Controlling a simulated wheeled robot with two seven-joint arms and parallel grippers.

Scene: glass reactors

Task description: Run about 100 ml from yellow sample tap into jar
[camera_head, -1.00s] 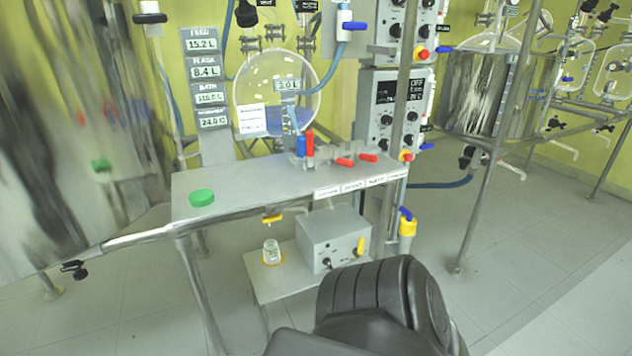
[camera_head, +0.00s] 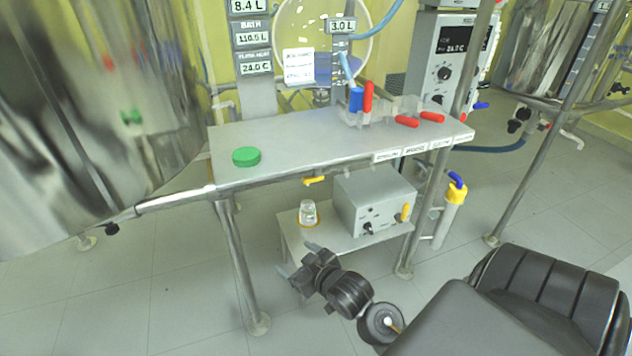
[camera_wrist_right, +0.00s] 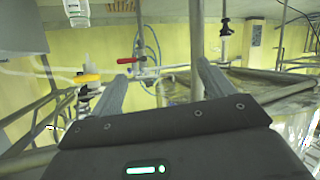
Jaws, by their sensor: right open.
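The yellow sample tap (camera_head: 314,180) hangs under the front edge of the bench. The small clear glass jar (camera_head: 308,212) stands upright on the low shelf, below the tap and slightly left, on a yellow-orange ring. A green lid (camera_head: 246,156) lies on the bench top. My right gripper (camera_head: 298,260) is open and empty, in front of the low shelf and lower in the picture than the jar. Its two fingers (camera_wrist_right: 162,82) are spread in the right wrist view, with nothing between them. A yellow handle (camera_wrist_right: 86,77) shows left there; I cannot tell which. My left gripper is out of view.
A grey control box (camera_head: 374,203) with a yellow knob stands right of the jar. The bench (camera_head: 290,143) overhangs the low shelf (camera_head: 347,240). Bench legs (camera_head: 238,265) and a large steel vessel (camera_head: 85,130) bound the left. Open floor lies in front.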

